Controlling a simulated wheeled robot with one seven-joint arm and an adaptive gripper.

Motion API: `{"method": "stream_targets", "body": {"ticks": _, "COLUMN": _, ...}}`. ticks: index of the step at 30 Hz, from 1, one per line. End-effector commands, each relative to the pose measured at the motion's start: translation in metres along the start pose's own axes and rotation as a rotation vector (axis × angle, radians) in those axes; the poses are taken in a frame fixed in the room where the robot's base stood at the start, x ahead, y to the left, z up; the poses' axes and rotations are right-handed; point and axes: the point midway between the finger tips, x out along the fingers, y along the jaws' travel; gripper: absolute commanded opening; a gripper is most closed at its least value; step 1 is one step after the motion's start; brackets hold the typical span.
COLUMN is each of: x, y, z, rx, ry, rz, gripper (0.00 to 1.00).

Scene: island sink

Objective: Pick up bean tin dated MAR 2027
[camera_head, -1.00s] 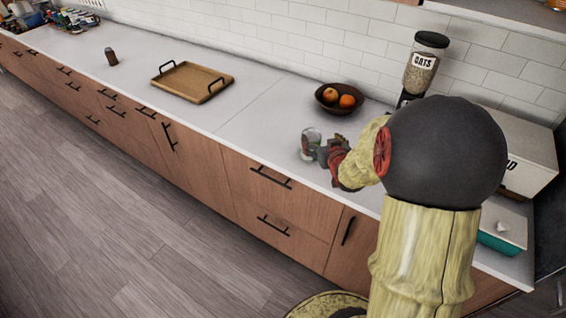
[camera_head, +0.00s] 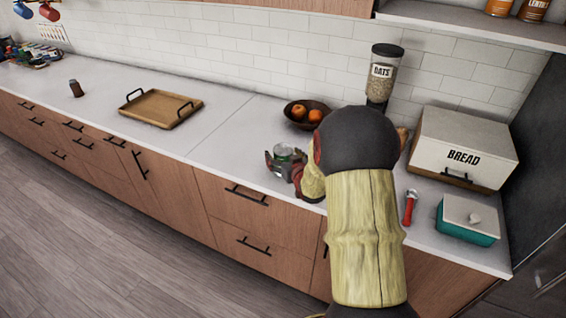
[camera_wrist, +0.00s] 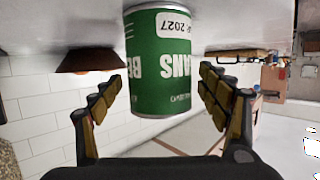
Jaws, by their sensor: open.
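The bean tin (camera_head: 283,154) stands on the white counter in the head view, in front of the fruit bowl. In the wrist view the tin (camera_wrist: 160,75) is green and appears upside down, with "BEANS" on its side. Its white date label reads "2027"; the month is mostly cut off or turned away. My gripper (camera_head: 284,161) is at the tin in the head view. In the wrist view my gripper (camera_wrist: 163,98) is open, with one finger on each side of the tin and visible gaps between. The arm hides part of the counter.
A dark bowl (camera_head: 294,118) with oranges stands behind the tin. An oats dispenser (camera_head: 381,84), a bread box (camera_head: 462,150), a red-handled tool (camera_head: 410,207) and a teal container (camera_head: 466,230) are to the right. A wooden tray (camera_head: 150,114) lies left; the counter between is clear.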

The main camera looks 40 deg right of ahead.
Motion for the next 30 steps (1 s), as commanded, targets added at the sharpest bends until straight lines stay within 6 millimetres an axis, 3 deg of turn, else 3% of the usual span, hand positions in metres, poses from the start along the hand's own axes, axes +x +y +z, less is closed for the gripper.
{"method": "stream_targets", "body": {"ticks": 7, "x": 0.0012, "y": 0.0000, "z": -0.0007, "rx": 0.000, "ry": 0.000, "rz": 0.000, "gripper": 0.76}}
{"method": "stream_targets", "body": {"ticks": 30, "x": 0.0009, "y": 0.0000, "z": -0.0005, "rx": -0.001, "ry": 0.000, "rz": 0.000, "gripper": 0.32}}
